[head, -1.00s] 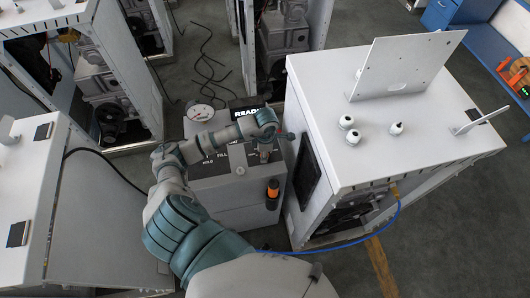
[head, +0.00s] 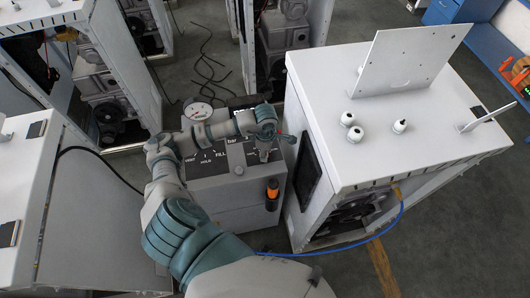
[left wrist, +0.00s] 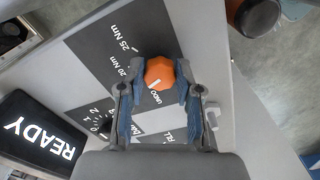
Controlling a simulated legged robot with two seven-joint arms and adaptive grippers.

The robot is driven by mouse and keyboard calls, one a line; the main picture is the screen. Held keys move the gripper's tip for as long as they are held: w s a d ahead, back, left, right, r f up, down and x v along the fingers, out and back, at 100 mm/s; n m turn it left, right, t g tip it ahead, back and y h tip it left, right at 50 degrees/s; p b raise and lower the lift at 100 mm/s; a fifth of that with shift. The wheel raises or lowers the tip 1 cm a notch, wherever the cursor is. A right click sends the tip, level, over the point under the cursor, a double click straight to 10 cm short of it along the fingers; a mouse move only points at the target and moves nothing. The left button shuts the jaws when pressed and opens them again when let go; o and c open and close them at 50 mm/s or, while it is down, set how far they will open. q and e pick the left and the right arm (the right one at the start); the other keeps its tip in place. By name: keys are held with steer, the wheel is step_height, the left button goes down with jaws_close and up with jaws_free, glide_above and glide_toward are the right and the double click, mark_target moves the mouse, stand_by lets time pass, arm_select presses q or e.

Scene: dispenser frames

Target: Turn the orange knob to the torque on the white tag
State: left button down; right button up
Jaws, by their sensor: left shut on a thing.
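The orange knob (left wrist: 160,72) sits on the dark dial panel of the grey dispenser (head: 235,200). In the left wrist view, labels reading 25 Nm, 20 Nm and UNDO lie around it, and its white mark points toward UNDO. My left gripper (left wrist: 158,88) is shut on the knob, with one blue-padded finger on each side. In the head view the left gripper (head: 264,152) reaches down onto the panel and hides the knob. I cannot make out a readable white tag in either view. My right gripper is not in view.
A white cabinet (head: 380,155) with small white knobs and upright plates stands close on the right. A black READY display (left wrist: 40,135) shows in the wrist view. An orange-and-black cylinder (head: 272,190) is on the dispenser's front. A blue hose (head: 385,225) runs along the cabinet.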

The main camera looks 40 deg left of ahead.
arm_select(q)
steer(key=c, duration=0.9)
jaws_free()
steer(key=shift+w+r, duration=0.2)
steer(key=shift+o, duration=0.6)
steer(key=shift+s+a+f, duration=0.1)
steer(key=shift+f, duration=0.05)
step_height(320, 180, up, 12)
steer(key=shift+f, duration=0.1)
